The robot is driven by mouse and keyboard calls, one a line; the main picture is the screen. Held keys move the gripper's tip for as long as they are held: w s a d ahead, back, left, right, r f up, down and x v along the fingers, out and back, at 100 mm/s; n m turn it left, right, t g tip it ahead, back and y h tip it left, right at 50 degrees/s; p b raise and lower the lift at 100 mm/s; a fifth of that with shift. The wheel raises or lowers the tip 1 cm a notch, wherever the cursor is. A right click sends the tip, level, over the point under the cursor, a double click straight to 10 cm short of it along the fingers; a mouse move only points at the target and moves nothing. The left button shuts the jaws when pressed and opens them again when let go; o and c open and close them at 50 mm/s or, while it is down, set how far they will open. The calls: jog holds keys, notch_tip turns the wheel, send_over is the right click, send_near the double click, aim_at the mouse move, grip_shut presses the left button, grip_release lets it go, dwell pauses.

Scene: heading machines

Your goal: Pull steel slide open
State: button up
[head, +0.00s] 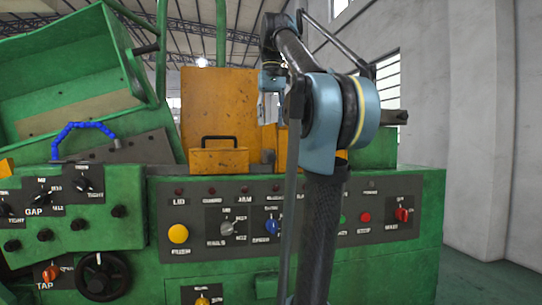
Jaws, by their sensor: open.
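No bare steel slide stands out for certain in the head view. An orange block (219,161) with a black bar handle (219,138) sits on top of the green machine, in front of a tall orange panel (222,100). I cannot tell whether this block is the slide. My arm rises in front of the machine, bends at a blue joint and folds back toward the orange panel. My gripper (269,108) is small and partly hidden by my arm, to the right of the handle and higher in the picture. It is open, and nothing shows in it.
A control panel (205,228) with knobs and buttons spans the machine's front, partly behind my arm. At left are a raised green cover (60,70), a blue hose (82,126) and a black handwheel (102,277). Open floor (490,285) shows at right by a grey wall.

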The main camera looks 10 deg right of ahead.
aim_at(272, 153)
notch_tip(272, 153, down, 11)
jog(key=shift+f, duration=0.2)
dwell(0.3)
grip_shut()
